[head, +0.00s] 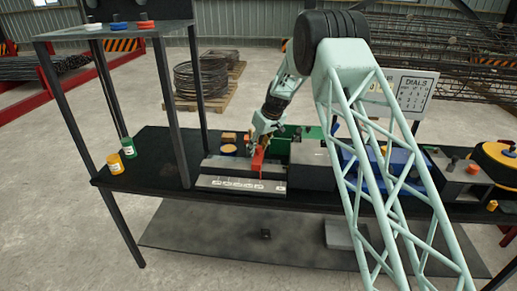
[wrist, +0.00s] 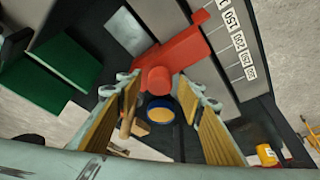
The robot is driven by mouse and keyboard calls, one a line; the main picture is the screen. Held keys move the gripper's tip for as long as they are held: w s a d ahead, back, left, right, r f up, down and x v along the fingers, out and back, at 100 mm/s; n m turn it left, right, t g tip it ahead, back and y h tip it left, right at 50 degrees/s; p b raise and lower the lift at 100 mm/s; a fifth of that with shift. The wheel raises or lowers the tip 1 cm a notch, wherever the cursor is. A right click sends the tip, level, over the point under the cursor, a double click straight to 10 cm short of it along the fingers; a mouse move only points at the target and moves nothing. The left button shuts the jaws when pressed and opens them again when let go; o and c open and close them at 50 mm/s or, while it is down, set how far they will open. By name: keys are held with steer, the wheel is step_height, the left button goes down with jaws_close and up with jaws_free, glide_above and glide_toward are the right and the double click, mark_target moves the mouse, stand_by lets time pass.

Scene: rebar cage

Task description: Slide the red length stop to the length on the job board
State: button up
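The red length stop (head: 258,161) sits on the grey measuring bench (head: 213,167), over its printed scale (head: 238,184). In the wrist view the red stop (wrist: 185,52) has a round knob that lies between my open fingertips (wrist: 157,88), with a gap on both sides. The scale labels (wrist: 235,35) there include 150 and 200. My gripper (head: 266,137) is just above the stop in the head view. A white board (head: 411,95) headed DIALS stands behind the bench; its small text is unreadable. A second board (head: 376,92) is mostly hidden by my arm.
A grey block (head: 311,163) adjoins the measuring bench on the right, with a blue machine (head: 366,172) beyond it. Green (head: 128,147) and yellow (head: 114,164) containers stand at the left. A shelf (head: 110,29) rises above the table's left end.

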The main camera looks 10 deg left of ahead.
steer(key=shift+r, duration=0.15)
steer(key=v, duration=1.1)
steer(key=shift+d+r, duration=0.15)
steer(key=shift+r, duration=0.1)
stand_by(0.3)
steer(key=shift+s+r, duration=0.1)
steer(key=shift+s, duration=0.05)
